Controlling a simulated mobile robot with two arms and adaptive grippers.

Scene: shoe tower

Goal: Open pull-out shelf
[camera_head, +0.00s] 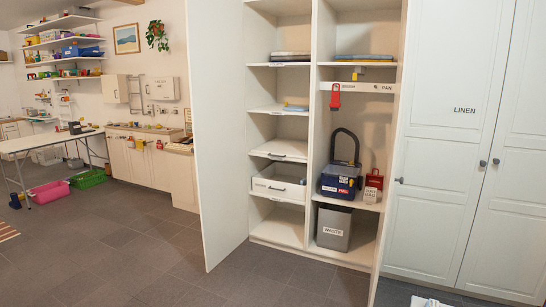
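A tall white cabinet stands open in the middle, with its left door (218,130) swung out. Its left column holds several white shelves. One shelf (280,149) at mid-height has a small dark handle on its front edge and looks pushed in. Below it is a white box-like drawer (279,184) with a dark handle, which seems to stand slightly forward. I cannot tell from the picture which of these is the pull-out shelf. Neither of my grippers is in view.
The closed linen cabinet (455,150) is at the right. A table (45,139) and bins are far left. Grey floor (190,270) lies clear in front.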

